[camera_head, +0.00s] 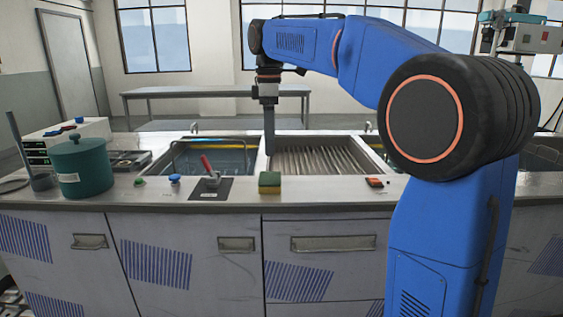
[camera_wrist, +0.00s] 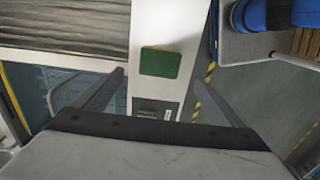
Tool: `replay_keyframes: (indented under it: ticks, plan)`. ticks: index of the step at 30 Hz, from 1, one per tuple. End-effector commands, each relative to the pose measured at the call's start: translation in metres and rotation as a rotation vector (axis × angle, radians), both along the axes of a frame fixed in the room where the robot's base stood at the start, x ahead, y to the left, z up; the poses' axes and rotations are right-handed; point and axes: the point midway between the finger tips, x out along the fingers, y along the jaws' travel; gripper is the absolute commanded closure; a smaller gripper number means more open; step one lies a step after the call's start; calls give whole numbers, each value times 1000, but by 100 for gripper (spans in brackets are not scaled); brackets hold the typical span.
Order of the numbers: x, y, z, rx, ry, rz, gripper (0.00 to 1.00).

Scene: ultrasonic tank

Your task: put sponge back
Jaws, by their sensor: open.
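The sponge (camera_head: 270,183), green on top with a yellow layer, lies on the front strip of the counter between the red-handled lever and a small orange-red item. In the wrist view its green top (camera_wrist: 160,62) shows between and just beyond my fingertips. My gripper (camera_head: 269,152) points down behind the sponge, by the divider between the two basins. In the wrist view my gripper (camera_wrist: 160,80) is open with nothing between its fingers. The fingers are apart from the sponge.
A water-filled basin (camera_head: 215,155) and a ribbed basin (camera_head: 318,158) lie behind the strip. A red-handled lever (camera_head: 209,170), blue knob (camera_head: 175,179), green button (camera_head: 140,181) and orange-red item (camera_head: 374,182) line the front. A green pot (camera_head: 82,168) stands left.

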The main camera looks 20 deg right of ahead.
Motion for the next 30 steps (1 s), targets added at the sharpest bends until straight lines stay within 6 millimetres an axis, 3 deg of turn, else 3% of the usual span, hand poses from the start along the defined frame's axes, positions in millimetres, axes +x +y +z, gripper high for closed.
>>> replay_keyframes:
  ticks: [6, 11, 20, 30]
  plan:
    - [-3, -1, 1, 0, -3, -8, 8]
    - [-28, -8, -4, 5, -30, -89, 8]
    - [-114, -32, -44, 38, -130, -401, 8]
    - [-214, -52, -117, 108, -237, -761, 8]
